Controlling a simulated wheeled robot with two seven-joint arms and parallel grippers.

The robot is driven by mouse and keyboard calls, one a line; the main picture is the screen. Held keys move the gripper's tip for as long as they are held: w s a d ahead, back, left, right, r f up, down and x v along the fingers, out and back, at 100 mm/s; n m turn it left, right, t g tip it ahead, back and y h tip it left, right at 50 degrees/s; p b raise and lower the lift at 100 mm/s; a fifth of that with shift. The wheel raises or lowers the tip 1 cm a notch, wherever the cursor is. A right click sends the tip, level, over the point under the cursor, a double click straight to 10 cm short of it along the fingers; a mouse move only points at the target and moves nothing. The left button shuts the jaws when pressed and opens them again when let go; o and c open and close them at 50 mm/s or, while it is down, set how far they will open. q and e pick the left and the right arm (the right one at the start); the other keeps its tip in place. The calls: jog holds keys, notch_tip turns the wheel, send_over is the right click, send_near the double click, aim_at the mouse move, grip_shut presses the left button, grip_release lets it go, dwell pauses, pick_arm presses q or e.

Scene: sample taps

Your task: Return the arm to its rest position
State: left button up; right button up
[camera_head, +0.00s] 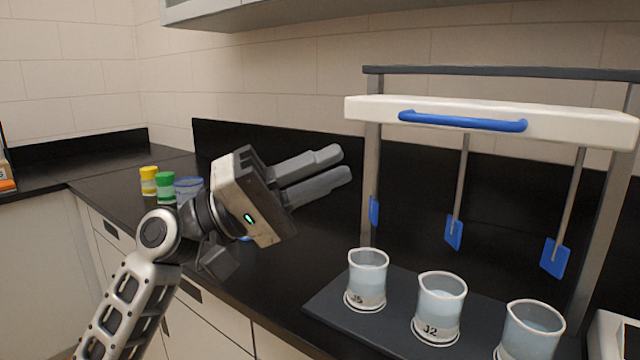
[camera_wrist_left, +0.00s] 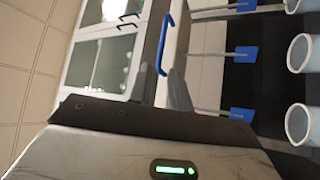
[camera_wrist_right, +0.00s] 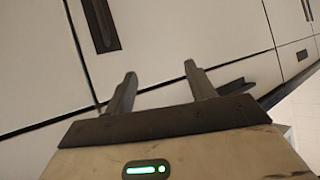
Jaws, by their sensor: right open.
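My left gripper (camera_head: 342,165) is in the middle of the head view, raised above the black counter and left of the paddle rack. Its two fingers point right with a narrow gap between them and nothing held. In the left wrist view its fingers (camera_wrist_left: 164,72) also show apart and empty. My right gripper (camera_wrist_right: 160,70) shows only in the right wrist view. Its fingers are spread and empty, in front of pale cabinet fronts. The right arm is outside the head view.
The rack's white crossbar (camera_head: 590,125) has a blue handle (camera_head: 462,121) and hanging blue paddles (camera_head: 454,233). Three beakers (camera_head: 367,280) (camera_head: 440,305) (camera_head: 530,335) stand below on a dark base. Yellow-capped (camera_head: 149,180) and green-capped (camera_head: 165,187) jars stand behind my left arm.

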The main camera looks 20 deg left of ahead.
dwell(0.4)
pick_arm(q)
jog(key=s+d+f+m+g+y, duration=0.15)
jog(key=f+y, duration=0.35)
jog(key=f, duration=1)
jog(key=s+d+f+y, duration=0.25)
jog(key=f+y, duration=0.35)
jog(key=f, duration=0.9)
jog(key=s+a+f+g+y, duration=0.2)
jog(key=s+a+f+y, duration=0.25)
jog(key=s+f, duration=0.3)
jog(key=s+a+f+g+y, duration=0.35)
jog(key=s+f+y, duration=0.2)
jog(key=s, duration=0.35)
jog(key=w+d+f+t+h, duration=0.3)
jog(key=w+d+t+h, duration=0.1)
jog(key=w+t, duration=0.3)
jog(key=shift+d+m+t+p, duration=0.4)
jog(key=shift+d+t, duration=0.2)
jog(key=shift+d, duration=0.15)
